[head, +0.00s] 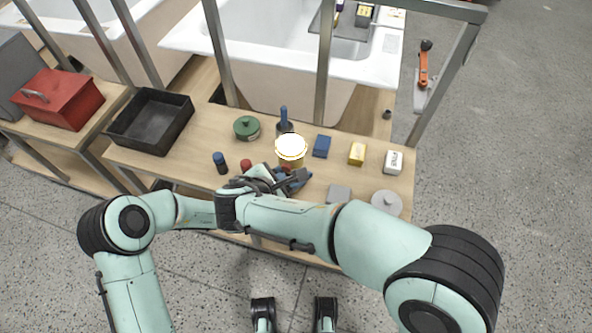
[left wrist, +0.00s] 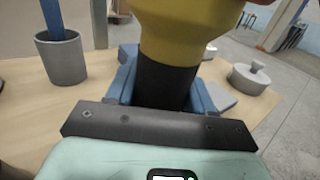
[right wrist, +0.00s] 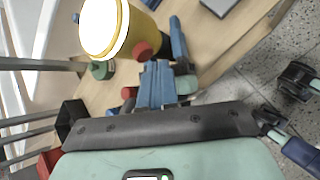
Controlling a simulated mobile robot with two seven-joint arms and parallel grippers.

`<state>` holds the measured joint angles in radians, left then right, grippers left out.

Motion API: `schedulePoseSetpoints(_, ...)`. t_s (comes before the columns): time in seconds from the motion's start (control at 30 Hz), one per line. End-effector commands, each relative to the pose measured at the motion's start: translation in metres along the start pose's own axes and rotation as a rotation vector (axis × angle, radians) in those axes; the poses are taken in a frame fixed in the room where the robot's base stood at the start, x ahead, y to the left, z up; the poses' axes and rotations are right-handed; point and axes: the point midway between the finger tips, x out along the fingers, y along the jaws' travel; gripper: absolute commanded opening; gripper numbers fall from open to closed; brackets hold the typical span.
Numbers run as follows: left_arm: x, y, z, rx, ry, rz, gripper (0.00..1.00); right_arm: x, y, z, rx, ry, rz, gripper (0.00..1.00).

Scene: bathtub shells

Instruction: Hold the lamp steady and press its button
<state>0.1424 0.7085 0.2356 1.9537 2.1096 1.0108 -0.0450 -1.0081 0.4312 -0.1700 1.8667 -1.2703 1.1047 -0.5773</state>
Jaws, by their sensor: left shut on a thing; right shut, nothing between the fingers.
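The lamp (head: 291,146) is yellow with a black handle and a glowing white face, and stands out over the front middle of the table. My left gripper (left wrist: 165,92) is shut on the black handle (left wrist: 165,84), with a blue finger on each side. In the right wrist view the lamp (right wrist: 122,32) shows its bright face and a red button (right wrist: 142,51) on its side. My right gripper (right wrist: 157,72) is shut and empty, its blue fingertips close to the button. I cannot tell whether they touch it. In the head view my arms partly hide the grippers.
Around the lamp stand a green lidded pot (head: 246,127), a grey cup (left wrist: 62,62) with a blue handle, and blue (head: 321,146), yellow (head: 357,153) and white (head: 393,162) blocks. A black tray (head: 119,139) is at left, a grey lid (head: 386,203) at right.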

Motion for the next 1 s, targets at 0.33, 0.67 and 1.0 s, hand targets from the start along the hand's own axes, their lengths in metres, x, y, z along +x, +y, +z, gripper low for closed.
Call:
schedulePoseSetpoints(0.33, 0.0, 0.0, 0.0, -0.001, 0.001, 0.0, 0.16, -0.004, -0.002, -0.003, -0.001, 0.001, 0.001, 0.0)
schedulePoseSetpoints(0.67, 0.0, 0.0, 0.0, -0.001, 0.001, 0.0, 0.16, -0.026, -0.018, -0.019, -0.002, 0.002, 0.002, 0.0)
schedulePoseSetpoints(1.0, 0.0, 0.0, 0.0, -0.001, 0.001, 0.0, 0.16, -0.043, -0.031, -0.031, 0.0, 0.0, 0.0, 0.0)
